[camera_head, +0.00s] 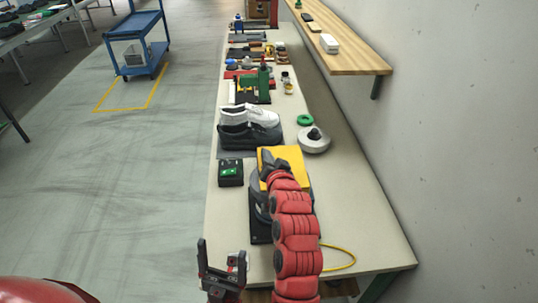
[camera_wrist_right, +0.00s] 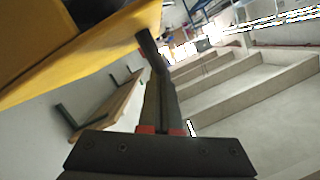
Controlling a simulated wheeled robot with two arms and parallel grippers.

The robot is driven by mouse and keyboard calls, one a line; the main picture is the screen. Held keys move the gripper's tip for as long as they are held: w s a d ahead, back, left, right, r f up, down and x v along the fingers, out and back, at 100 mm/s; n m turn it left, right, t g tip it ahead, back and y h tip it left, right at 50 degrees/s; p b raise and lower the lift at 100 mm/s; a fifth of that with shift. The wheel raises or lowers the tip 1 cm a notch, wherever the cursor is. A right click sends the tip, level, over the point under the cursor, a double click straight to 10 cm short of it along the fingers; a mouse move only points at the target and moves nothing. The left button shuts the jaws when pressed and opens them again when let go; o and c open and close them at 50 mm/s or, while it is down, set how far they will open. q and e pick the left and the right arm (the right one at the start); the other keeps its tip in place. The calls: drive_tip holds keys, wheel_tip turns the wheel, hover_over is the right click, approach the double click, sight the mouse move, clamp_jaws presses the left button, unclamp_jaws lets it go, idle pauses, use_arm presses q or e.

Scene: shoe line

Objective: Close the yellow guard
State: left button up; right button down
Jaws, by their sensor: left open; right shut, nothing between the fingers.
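The yellow guard (camera_head: 292,157) stands raised on a dark machine (camera_head: 259,230) on the bench, partly hidden behind my right arm. In the right wrist view the guard (camera_wrist_right: 95,48) fills the upper left as a broad yellow plate with a dark part behind it. My right gripper (camera_head: 266,160) is at the guard's left side. Its fingers (camera_wrist_right: 147,42) are shut and empty, their tips close to the guard's edge; I cannot tell whether they touch it. My left gripper (camera_head: 222,262) is open and empty at the near left edge of the bench, away from the guard.
Behind are a black and a white shoe (camera_head: 248,117), a round grey-white device (camera_head: 314,141) and a green ring (camera_head: 305,120). A yellow cable (camera_head: 342,257) lies at right. The bench's right part is clear.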

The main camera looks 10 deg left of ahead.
idle(0.3)
drive_tip(key=d+r, duration=0.1)
drive_tip(key=d+r+b, duration=0.1)
drive_tip(key=r, duration=0.1)
drive_tip(key=shift+w+d+r, duration=0.15)
drive_tip(key=shift+w+r, duration=0.05)
drive_tip(key=shift+w, duration=0.15)
drive_tip(key=b+v, duration=0.4)
drive_tip(key=v, duration=0.6)
